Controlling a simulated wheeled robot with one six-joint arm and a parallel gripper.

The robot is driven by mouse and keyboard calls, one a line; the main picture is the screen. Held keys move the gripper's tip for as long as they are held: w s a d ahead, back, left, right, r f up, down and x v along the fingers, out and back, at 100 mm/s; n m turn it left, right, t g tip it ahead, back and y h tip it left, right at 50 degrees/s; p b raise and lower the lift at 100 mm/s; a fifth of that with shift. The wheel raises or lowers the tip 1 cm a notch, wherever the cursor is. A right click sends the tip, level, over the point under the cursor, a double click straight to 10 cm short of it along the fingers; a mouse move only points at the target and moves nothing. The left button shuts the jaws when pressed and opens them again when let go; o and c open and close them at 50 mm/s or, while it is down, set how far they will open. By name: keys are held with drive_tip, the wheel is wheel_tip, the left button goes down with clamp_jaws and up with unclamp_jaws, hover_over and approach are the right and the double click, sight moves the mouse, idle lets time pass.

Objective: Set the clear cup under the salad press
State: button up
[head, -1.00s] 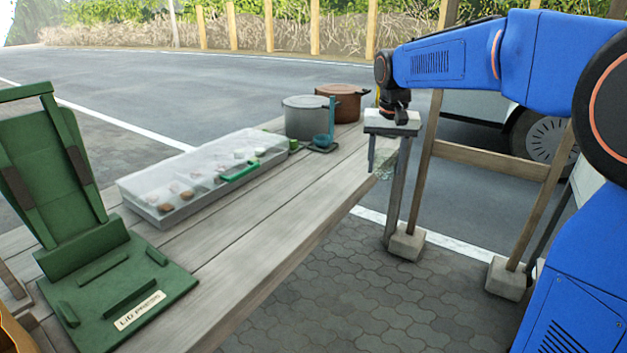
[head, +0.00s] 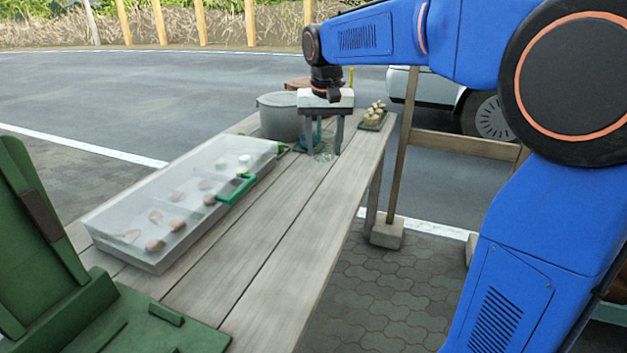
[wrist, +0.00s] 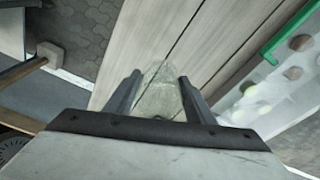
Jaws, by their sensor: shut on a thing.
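My gripper (head: 323,148) is shut on the clear cup (head: 321,155) above the far part of the wooden table. In the wrist view, the two fingers of my gripper (wrist: 158,88) flank the see-through cup (wrist: 160,95). I cannot tell whether the cup touches the table. A small teal stand (head: 301,141) is mostly hidden behind my gripper. A large green stand (head: 35,230) with a slanted back is cut off at the near left. Neither stand can be surely told as the salad press.
A clear-lidded box (head: 185,200) with a green handle lies along the wooden table (head: 270,260). A grey pot (head: 279,117) and a partly hidden brown pot stand farther back. A small tray (head: 372,122) of pale lumps is right of my gripper.

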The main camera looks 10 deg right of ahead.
sight(323, 186)
drive_tip(key=shift+f, duration=4.4)
drive_tip(key=shift+f, duration=0.1)
drive_tip(key=o, duration=1.1)
